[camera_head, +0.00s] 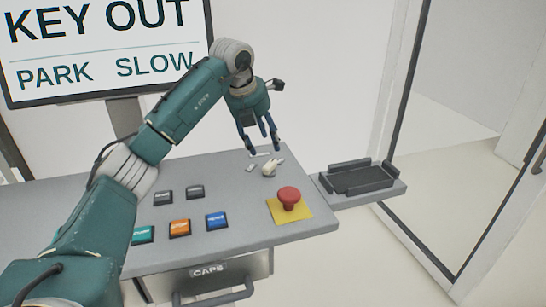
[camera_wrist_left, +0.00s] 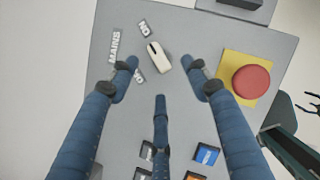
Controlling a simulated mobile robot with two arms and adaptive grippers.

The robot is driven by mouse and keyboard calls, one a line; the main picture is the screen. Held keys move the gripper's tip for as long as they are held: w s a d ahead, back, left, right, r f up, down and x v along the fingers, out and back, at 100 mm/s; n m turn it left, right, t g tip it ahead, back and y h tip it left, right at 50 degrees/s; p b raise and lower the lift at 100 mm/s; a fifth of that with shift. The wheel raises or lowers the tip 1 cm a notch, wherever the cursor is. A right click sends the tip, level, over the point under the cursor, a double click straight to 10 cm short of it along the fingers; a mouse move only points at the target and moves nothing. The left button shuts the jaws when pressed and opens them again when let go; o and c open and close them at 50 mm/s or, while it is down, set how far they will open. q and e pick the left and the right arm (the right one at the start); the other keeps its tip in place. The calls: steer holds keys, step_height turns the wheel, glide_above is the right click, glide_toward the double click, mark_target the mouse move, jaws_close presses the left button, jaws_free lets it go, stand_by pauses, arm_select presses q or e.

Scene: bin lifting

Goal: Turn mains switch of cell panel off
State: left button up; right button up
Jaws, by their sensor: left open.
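The mains switch (camera_head: 268,169) is a small cream-white knob on the grey panel top (camera_head: 235,235), near its far right corner. In the left wrist view the switch (camera_wrist_left: 158,57) lies tilted, with a dark mark on it, beside a "MAINS" label (camera_wrist_left: 115,46). Two smaller labels sit near its ends. My left gripper (camera_head: 262,148) is open above and just behind the switch in the head view. In the left wrist view its two blue outer fingers (camera_wrist_left: 160,72) stand on either side of the switch's near end, apart from it. A third finger shows below.
A red mushroom button (camera_head: 289,198) on a yellow plate stands close to the switch. Several labelled push buttons (camera_head: 180,228) sit to the left. A dark tray (camera_head: 358,178) is on a side shelf at right. A screen (camera_head: 105,45) reads "KEY OUT".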

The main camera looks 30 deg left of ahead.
mark_target(267, 163)
arm_select(q)
steer(key=x, duration=0.3)
steer(key=p+x, duration=0.1)
steer(key=x, duration=0.2)
steer(key=a+p+x, duration=0.1)
steer(key=x, duration=0.2)
steer(key=shift+s+a+f, duration=0.1)
steer(key=shift+s, duration=0.05)
steer(key=shift+f+p, duration=0.3)
steer(key=shift+f, duration=0.2)
arm_select(e)
steer(key=shift+s+r, duration=0.45)
steer(key=shift+r, duration=0.2)
steer(key=shift+s+r, duration=0.4)
steer(key=shift+r, duration=0.2)
steer(key=shift+d, duration=0.1)
